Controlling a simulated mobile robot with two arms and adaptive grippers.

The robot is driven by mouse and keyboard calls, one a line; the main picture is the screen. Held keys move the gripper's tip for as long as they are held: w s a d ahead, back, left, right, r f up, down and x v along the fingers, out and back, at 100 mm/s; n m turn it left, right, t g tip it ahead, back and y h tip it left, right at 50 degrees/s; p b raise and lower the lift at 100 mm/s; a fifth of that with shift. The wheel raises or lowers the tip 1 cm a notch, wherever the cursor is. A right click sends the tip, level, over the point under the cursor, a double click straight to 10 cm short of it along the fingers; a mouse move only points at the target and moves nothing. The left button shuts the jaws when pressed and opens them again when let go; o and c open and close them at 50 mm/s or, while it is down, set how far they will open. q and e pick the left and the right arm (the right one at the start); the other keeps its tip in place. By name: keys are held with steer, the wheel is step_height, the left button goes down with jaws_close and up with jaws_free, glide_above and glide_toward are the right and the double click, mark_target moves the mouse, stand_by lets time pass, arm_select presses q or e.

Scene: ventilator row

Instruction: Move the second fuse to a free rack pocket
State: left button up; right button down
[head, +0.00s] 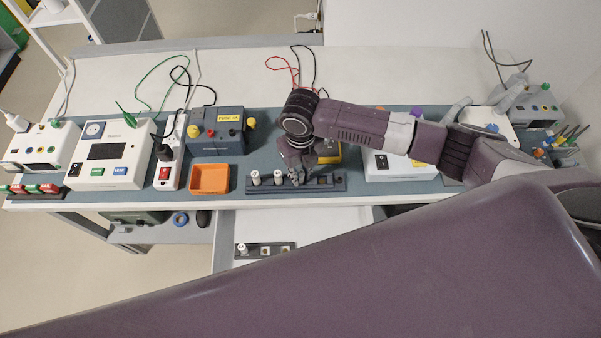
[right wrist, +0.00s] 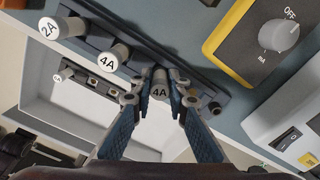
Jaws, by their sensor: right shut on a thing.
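My right gripper (head: 299,178) is over the dark fuse rack (head: 250,188) on the bench. In the right wrist view its two blue-padded fingers (right wrist: 160,98) are shut on a white-capped fuse (right wrist: 160,86) marked 4A. Whether that fuse sits in a pocket or just above it I cannot tell. To its left on the rack stand another 4A fuse (right wrist: 112,57) and a 2A fuse (right wrist: 65,24). To the right of the gripper, empty pockets (head: 322,181) show in the head view. My left gripper is not in view.
An open drawer (head: 310,225) below the bench holds a small rack with one fuse (head: 242,249) and two empty pockets. An orange tray (head: 209,179) lies left of the rack. A yellow-edged meter (right wrist: 262,40) and a white device (right wrist: 290,120) stand close on the right.

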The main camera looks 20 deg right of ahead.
mark_target(301, 172)
steer(key=c, duration=1.8)
jaws_free()
step_height(301, 172, up, 12)
